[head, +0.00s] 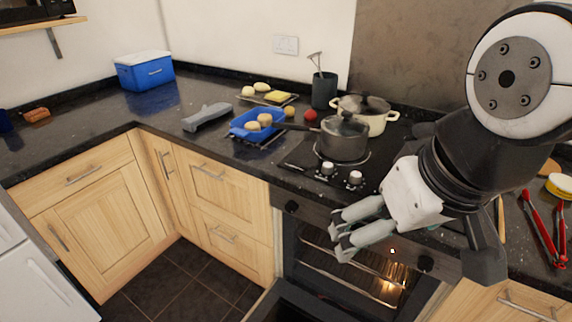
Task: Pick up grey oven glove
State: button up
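The grey oven glove (207,117) lies on the dark counter, left of the blue tray. It is long, with a narrower part toward the upper right, and nothing covers it. My gripper (338,234) hangs in front of the lit oven, well to the right of the glove and nearer to me. Its two pale fingers point left with a gap between them, and nothing shows in it.
A blue tray (243,133) with rolls stands beside the glove. A dark pot (344,142) and a cream pot (376,123) stand on the hob. A blue box (145,73) is at the back. The oven door (312,303) is open below my gripper. Counter left of the glove is clear.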

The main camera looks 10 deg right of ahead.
aim_at(216, 110)
jog(key=i+j, duration=0.25)
jog(key=i+j+z, duration=0.1)
jog(key=i+j, duration=0.15)
jog(key=j, duration=0.15)
jog(key=i+j, duration=0.3)
jog(key=i+j+z, duration=0.1)
jog(key=i+j, duration=0.15)
jog(key=j, duration=0.2)
jog(key=i+j, duration=0.2)
jog(key=j, duration=0.15)
jog(key=i+j+z, duration=0.1)
jog(key=i+j, duration=0.15)
jog(key=i+j+z, duration=0.1)
jog(key=i+j, duration=0.15)
jog(key=j, duration=0.25)
